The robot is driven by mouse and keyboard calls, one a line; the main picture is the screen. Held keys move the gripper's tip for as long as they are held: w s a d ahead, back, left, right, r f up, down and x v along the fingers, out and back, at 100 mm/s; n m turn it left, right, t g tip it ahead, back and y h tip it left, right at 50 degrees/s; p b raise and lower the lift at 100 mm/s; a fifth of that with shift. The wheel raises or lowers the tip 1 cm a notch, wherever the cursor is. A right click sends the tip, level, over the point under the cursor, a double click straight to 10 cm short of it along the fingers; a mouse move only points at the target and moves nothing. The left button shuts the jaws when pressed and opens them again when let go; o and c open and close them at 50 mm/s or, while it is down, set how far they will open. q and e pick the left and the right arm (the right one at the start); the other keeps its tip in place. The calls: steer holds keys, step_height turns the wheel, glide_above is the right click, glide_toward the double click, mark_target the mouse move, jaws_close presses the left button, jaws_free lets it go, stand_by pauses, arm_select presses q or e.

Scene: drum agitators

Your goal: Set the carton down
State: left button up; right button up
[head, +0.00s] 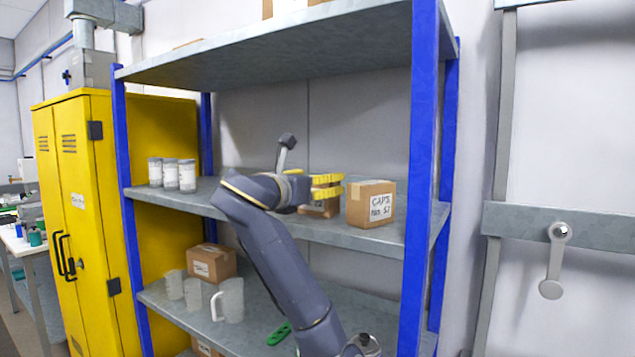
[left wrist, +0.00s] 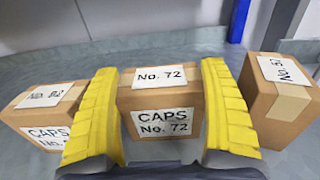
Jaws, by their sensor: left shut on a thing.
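A brown carton labelled CAPS No. 72 (left wrist: 160,98) sits between the yellow fingers of my left gripper (left wrist: 160,72), which are shut on its two sides. In the head view the same carton (head: 318,210) shows partly under the yellow fingers of my left gripper (head: 341,185), at the middle shelf (head: 352,231). It looks upright; I cannot tell whether its base touches the shelf. My right gripper is not in view.
A similar carton (head: 371,204) stands just right of the gripper; it also shows in the left wrist view (left wrist: 278,98). Another carton (left wrist: 42,112) stands to the left there. White jars (head: 171,174) stand at the shelf's left end. A blue upright (head: 424,150) is at right.

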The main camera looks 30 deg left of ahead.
arm_select(q)
steer(key=shift+f, duration=0.15)
steer(key=o, duration=1.3)
steer(key=shift+c, duration=0.2)
steer(key=shift+r, duration=0.2)
steer(key=s, duration=1.2)
